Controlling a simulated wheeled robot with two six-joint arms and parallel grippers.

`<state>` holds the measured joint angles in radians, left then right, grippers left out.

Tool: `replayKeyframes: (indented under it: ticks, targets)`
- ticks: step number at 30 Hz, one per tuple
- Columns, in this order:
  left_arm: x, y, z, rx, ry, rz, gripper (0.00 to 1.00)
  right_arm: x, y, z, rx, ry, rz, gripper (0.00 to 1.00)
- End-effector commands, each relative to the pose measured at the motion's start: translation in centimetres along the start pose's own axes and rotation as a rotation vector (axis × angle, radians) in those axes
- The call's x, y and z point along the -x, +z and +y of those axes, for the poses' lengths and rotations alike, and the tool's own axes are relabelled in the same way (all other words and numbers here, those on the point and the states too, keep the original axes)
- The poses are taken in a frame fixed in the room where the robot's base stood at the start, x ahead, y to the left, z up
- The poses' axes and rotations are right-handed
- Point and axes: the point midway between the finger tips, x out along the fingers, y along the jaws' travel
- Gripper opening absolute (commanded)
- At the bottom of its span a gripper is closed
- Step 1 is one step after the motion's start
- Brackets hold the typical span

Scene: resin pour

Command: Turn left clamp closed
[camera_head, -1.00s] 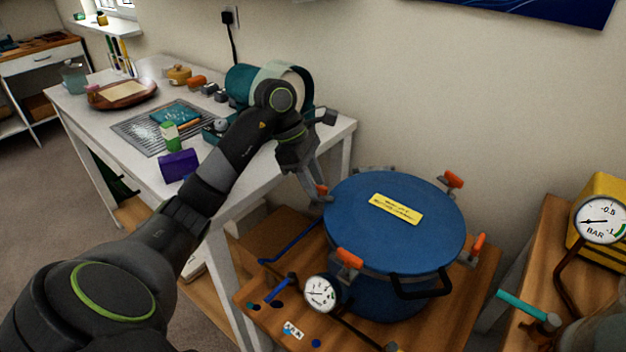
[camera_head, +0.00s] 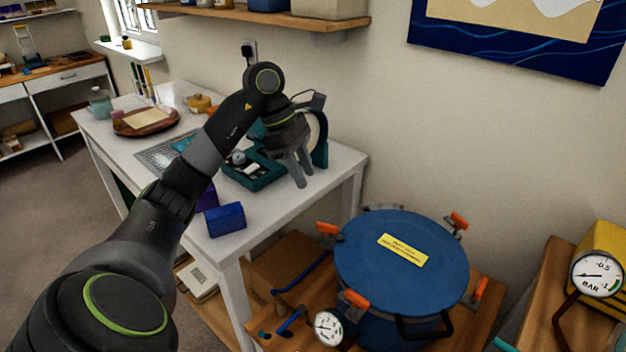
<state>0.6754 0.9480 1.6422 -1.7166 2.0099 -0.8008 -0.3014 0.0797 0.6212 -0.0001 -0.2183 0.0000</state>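The blue round pressure pot (camera_head: 400,275) has a flat blue lid with a yellow label (camera_head: 402,250). The left clamp (camera_head: 327,229) has an orange handle at the lid's left edge. Similar orange clamps show at the front (camera_head: 356,299), the back right (camera_head: 458,221) and the right (camera_head: 480,290) of the rim. My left gripper (camera_head: 304,181) is above and left of the left clamp, apart from it, fingers pointing down. Its fingers are a little apart with nothing between them. My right gripper is not in view.
A white table (camera_head: 340,168) stands behind and left of the pot, holding a teal tray (camera_head: 250,170), a blue box (camera_head: 225,219) and a round wooden board (camera_head: 147,121). A pressure gauge (camera_head: 328,327) is at the pot's front. A yellow device with a BAR dial (camera_head: 597,274) stands at right.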

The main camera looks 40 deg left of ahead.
Motion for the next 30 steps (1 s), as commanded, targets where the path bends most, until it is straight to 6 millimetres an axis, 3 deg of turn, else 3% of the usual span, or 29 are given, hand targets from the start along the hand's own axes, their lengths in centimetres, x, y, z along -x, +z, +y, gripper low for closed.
replayKeyframes:
  ticks: [1,3,9,30]
  targets:
    - [1.4,0.2,0.0,0.001,0.001,0.001,0.33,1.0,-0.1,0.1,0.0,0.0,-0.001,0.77]
    - [2.3,0.1,0.0,0.001,0.001,0.001,0.33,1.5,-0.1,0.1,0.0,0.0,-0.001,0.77]
    - [3.7,0.1,0.0,-0.001,-0.001,-0.001,0.33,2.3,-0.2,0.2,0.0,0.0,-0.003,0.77]
    - [3.5,0.2,0.0,-0.002,0.0,-0.014,0.33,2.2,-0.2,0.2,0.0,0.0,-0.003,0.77]
